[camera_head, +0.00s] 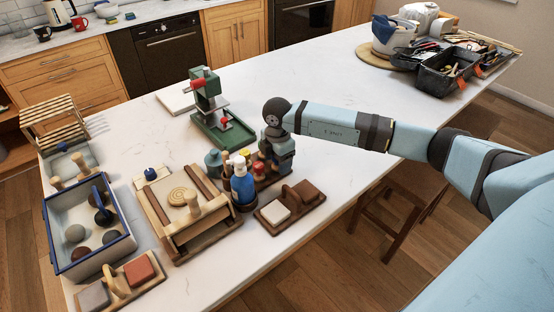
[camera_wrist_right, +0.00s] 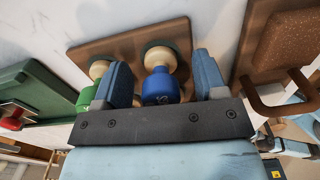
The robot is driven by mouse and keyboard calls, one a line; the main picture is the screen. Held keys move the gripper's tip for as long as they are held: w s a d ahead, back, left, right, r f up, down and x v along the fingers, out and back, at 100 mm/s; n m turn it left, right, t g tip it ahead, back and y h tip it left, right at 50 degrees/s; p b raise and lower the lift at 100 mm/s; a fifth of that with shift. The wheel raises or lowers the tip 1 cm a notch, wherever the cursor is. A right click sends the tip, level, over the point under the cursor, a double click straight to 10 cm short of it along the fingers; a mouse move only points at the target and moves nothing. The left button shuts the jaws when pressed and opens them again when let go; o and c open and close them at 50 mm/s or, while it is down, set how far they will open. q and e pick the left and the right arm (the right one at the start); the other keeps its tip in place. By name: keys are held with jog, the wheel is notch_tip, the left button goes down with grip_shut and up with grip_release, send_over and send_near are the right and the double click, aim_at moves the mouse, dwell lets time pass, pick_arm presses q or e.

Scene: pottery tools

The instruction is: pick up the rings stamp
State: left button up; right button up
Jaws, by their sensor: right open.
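In the right wrist view a blue-handled stamp (camera_wrist_right: 160,89) with a pale round wooden part stands on a brown wooden board (camera_wrist_right: 92,48). A small pale mark shows on its blue end, too small to read, so I cannot confirm that it is the rings stamp. My right gripper (camera_wrist_right: 161,66) is open, with one blue-grey finger on each side of this stamp. A green-handled stamp (camera_wrist_right: 90,96) is partly hidden behind the left finger. In the head view my right gripper (camera_head: 272,167) is low over the stamp rack, its fingers partly hidden. My left gripper is out of view.
A blue bottle (camera_head: 242,188) stands close beside the rack. A green press (camera_head: 226,135) stands behind it, and a tray with two blocks (camera_head: 290,207) lies in front. A wooden frame (camera_head: 180,215) and a blue-rimmed bin (camera_head: 92,262) are at left.

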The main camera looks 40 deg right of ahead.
jog(key=shift+f, duration=0.2)
jog(key=c, duration=1)
jog(key=shift+r, duration=0.1)
